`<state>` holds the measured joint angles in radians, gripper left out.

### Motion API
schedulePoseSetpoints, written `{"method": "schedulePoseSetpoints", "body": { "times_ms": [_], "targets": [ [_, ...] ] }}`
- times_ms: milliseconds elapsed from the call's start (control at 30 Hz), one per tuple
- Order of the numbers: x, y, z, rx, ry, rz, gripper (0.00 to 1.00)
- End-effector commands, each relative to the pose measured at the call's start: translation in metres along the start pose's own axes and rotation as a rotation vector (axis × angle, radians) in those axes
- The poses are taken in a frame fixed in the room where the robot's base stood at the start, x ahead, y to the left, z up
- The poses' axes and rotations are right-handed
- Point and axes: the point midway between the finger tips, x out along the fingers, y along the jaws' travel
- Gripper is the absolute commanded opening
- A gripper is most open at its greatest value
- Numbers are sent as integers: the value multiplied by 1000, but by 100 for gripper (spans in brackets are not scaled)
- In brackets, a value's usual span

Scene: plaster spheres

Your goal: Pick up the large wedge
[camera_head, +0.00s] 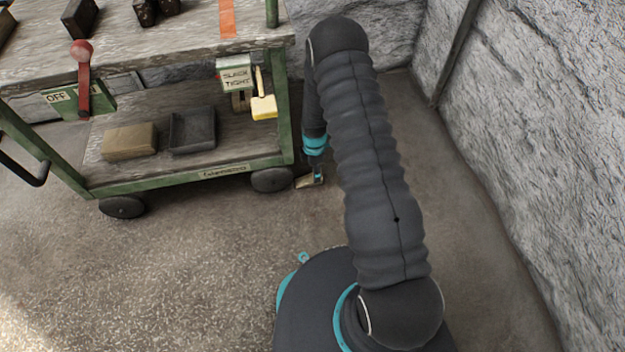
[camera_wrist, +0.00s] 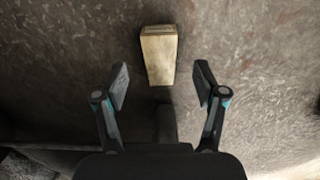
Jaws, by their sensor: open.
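A tan, wedge-shaped block (camera_wrist: 159,58), which looks like the large wedge, lies on the floor in the wrist view. It is narrower toward the gripper and a little ahead of the fingertips. My gripper (camera_wrist: 162,86) is open and empty, its two fingers apart on either side of the block's near end, not touching it. In the head view my gripper (camera_head: 316,178) is low at the floor beside the cart's right wheel. A small pale part of the wedge (camera_head: 303,183) shows there; the rest is hidden or too small to tell.
A green-framed cart (camera_head: 190,178) stands left of my gripper, its right wheel (camera_head: 272,180) close by. Rough walls (camera_head: 540,130) stand behind and right; the floor in front is clear.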

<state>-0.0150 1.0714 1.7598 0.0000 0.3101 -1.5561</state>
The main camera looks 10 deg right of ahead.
Motion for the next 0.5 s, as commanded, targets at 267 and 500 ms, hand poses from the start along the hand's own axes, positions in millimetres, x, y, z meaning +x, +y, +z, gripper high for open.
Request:
{"method": "schedulePoseSetpoints", "body": {
  "times_ms": [267,500],
  "targets": [
    [28,0,-2,0,0,-2,71],
    [52,0,-2,0,0,0,71]
  ]
}}
